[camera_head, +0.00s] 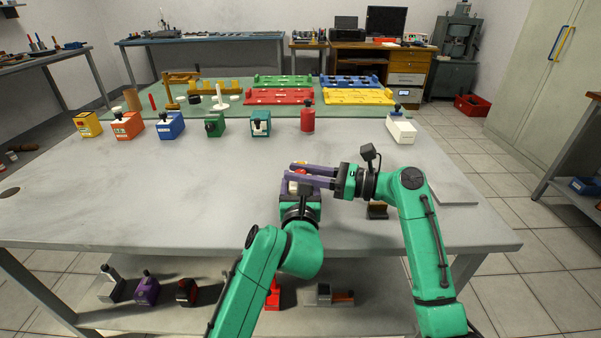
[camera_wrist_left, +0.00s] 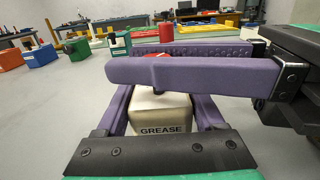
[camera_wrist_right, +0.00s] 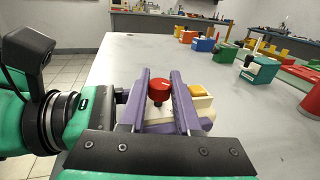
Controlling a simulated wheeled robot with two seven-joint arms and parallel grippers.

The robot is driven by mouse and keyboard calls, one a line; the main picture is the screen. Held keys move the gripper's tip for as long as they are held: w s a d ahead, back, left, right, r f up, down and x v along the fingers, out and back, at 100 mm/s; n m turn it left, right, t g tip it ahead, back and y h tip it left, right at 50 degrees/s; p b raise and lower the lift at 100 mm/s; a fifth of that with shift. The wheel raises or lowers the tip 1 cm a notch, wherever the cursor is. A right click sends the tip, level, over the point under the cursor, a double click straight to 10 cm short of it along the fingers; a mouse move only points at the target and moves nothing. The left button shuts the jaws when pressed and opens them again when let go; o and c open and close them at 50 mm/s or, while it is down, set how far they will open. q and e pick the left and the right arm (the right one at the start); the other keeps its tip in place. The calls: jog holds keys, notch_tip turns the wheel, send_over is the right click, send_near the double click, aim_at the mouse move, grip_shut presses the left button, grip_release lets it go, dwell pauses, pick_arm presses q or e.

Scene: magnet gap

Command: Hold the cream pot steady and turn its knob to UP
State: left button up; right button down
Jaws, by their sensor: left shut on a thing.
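The cream pot (camera_wrist_left: 160,112), lettered GREASE, stands upright between the purple fingers of my left gripper (camera_wrist_left: 165,95), which is shut on its body. In the head view my left gripper (camera_head: 302,188) and arm hide most of the pot. The red knob (camera_wrist_right: 159,90) with a pale mark on top sits between the fingers of my right gripper (camera_wrist_right: 160,82). These fingers lie level across the pot's top, apart, one on each side of the knob. In the head view my right gripper (camera_head: 312,174) reaches in from the right. I cannot read the UP mark.
A row of coloured blocks and pots, with a blue one (camera_head: 171,126) and a red cylinder (camera_head: 307,119), stands behind. A white box (camera_head: 401,129) is at the right. A brown-and-black piece (camera_head: 377,211) lies near my right arm.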

pick_arm(q)
jog(key=shift+f, duration=0.1)
pick_arm(e)
jog(key=shift+m+t+h, duration=0.5)
jog(key=shift+m+t, duration=0.3)
jog(key=shift+t, duration=0.4)
jog(key=c, duration=0.9)
grip_release()
jog(key=v, duration=1.2)
jog(key=shift+s, duration=0.1)
